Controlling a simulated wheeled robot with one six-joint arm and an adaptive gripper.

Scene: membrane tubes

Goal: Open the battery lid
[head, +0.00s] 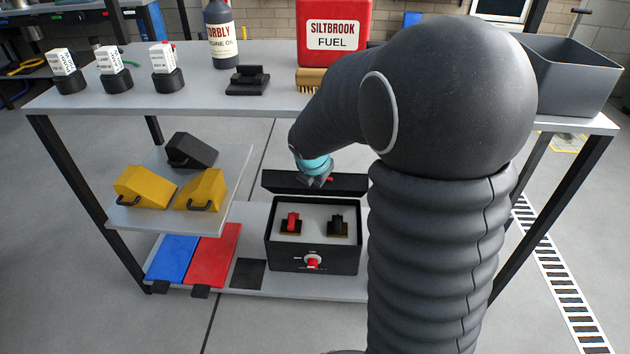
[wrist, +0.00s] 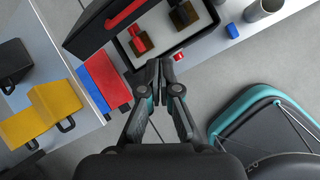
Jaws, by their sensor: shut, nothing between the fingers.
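The black battery box (head: 313,259) stands on the lower shelf. Its black lid (head: 283,183) is raised along the far edge, so the pale inside lies uncovered. A red terminal (head: 291,221) and a black terminal (head: 337,227) show inside, and a red knob (head: 312,262) is on the front. In the wrist view the lid (wrist: 85,30) carries a red handle (wrist: 122,14). My gripper (head: 318,182) is in front of the raised lid and above the box in the head view. It is shut and empty in the wrist view (wrist: 160,66). Contact with the lid cannot be told.
The tabletop (head: 200,98) hangs over the lower shelf, with a red fuel can (head: 334,30) and grey bin (head: 570,78) on it. Yellow blocks (head: 143,187) sit on a side shelf left of the box. Blue (head: 172,258) and red (head: 212,253) panels lie below.

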